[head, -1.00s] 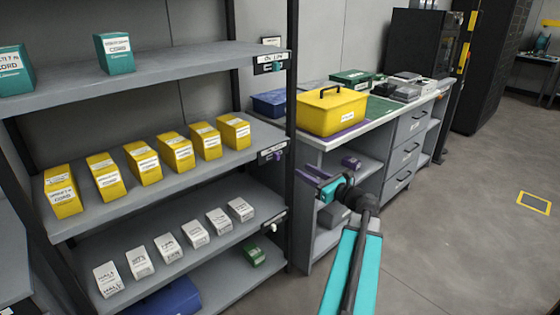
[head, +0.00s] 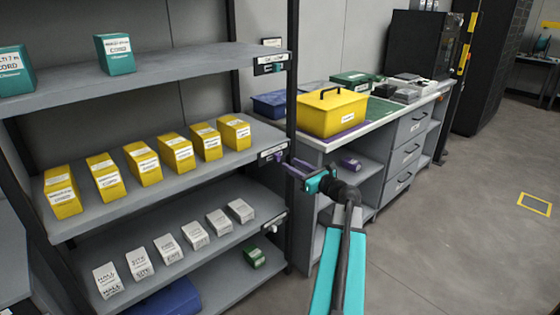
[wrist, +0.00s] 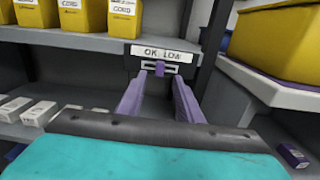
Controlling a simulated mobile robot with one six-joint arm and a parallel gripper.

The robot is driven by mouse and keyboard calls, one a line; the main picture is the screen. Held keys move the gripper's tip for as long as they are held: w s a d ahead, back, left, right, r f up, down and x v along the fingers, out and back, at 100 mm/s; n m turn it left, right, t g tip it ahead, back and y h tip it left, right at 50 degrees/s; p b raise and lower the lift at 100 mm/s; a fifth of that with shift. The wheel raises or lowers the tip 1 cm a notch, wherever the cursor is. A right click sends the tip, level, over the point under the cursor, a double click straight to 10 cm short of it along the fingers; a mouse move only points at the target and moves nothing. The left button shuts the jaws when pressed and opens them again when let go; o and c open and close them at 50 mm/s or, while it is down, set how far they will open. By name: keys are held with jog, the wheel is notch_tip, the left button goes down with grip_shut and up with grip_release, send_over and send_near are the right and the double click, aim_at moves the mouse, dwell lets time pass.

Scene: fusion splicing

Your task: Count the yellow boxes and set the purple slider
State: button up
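The purple slider (wrist: 159,70) sits in a slot under an "OK LOW" label on that shelf's right front edge, near the middle of the slot. My gripper (wrist: 161,80) is open, its two purple fingers pointing at the slot, one to each side of the slider. I cannot tell whether they touch it.
Teal boxes (head: 115,54) stand on the upper shelf, white boxes (head: 195,235) on the lower one; each shelf has its own edge label. A dark shelf post (head: 291,110) rises beside my gripper. A bench with a yellow case (head: 335,115) stands to the right. The floor is clear there.

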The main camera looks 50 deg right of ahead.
aim_at(279, 158)
jog(key=shift+w+d, duration=0.15)
jog(key=shift+w, duration=1.6)
jog(key=shift+w+d, duration=0.1)
jog(key=shift+w, duration=1.65)
grip_shut()
